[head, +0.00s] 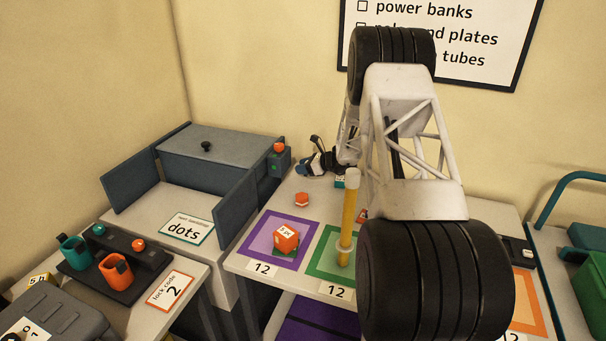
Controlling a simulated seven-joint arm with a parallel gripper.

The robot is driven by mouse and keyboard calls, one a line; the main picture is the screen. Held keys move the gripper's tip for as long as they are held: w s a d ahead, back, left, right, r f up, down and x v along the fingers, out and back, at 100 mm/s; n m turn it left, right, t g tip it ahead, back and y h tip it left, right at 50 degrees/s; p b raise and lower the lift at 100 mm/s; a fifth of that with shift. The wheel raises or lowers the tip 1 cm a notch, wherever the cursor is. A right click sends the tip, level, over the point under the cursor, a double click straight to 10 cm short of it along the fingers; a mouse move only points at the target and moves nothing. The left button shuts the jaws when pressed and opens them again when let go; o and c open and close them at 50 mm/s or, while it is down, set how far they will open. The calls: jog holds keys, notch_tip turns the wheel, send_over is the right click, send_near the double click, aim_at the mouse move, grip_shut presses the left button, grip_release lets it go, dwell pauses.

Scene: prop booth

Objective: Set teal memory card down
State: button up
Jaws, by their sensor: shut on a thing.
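My gripper (312,172) is at the far side of the white table, small and dark in the head view, beyond the large arm links. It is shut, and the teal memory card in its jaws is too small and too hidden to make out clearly. A small teal item (340,183) with a pale label shows just right of and below the gripper, partly behind a yellow tube. I cannot tell whether it is the card, or whether it touches the table.
A yellow tube (348,215) stands upright on the green-bordered mat (320,262). A red-orange block (286,237) is on the purple mat (256,244). An orange piece (302,199) lies behind it. A grey box with open doors (215,150) stands left. My arm hides the table's middle right.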

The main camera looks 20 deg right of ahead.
aim_at(303, 180)
jog(key=shift+f, duration=1.55)
jog(key=shift+f, duration=0.15)
jog(key=o, duration=0.9)
jog(key=shift+r, duration=0.2)
jog(key=v, duration=1.2)
jog(key=shift+f, duration=0.15)
